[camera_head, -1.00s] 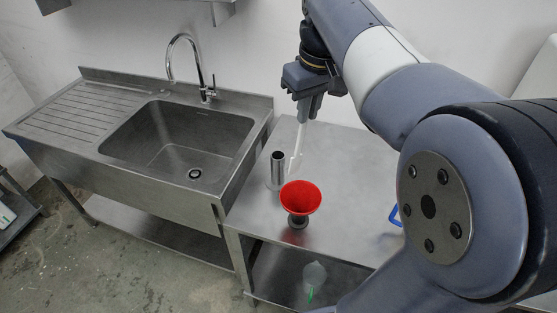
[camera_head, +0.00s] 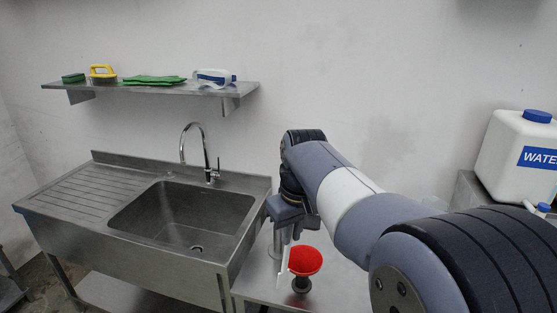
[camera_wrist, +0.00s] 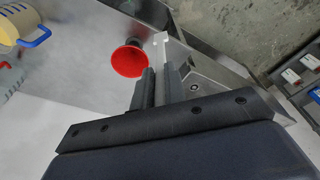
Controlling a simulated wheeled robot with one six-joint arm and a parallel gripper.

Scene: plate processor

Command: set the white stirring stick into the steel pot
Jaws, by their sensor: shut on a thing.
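My gripper (camera_head: 288,236) is shut on the white stirring stick (camera_head: 283,267), which hangs down from the jaws over the small steel table. In the wrist view the stick (camera_wrist: 160,42) sticks out beyond the two fingers. I cannot make out the pot in the wrist view.
A red funnel (camera_head: 305,260) on a dark base stands close right of the stick; it also shows in the wrist view (camera_wrist: 128,61). The sink (camera_head: 185,215) with its tap lies left. A white water canister (camera_head: 518,155) stands far right. A wall shelf (camera_head: 150,88) holds cleaning things.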

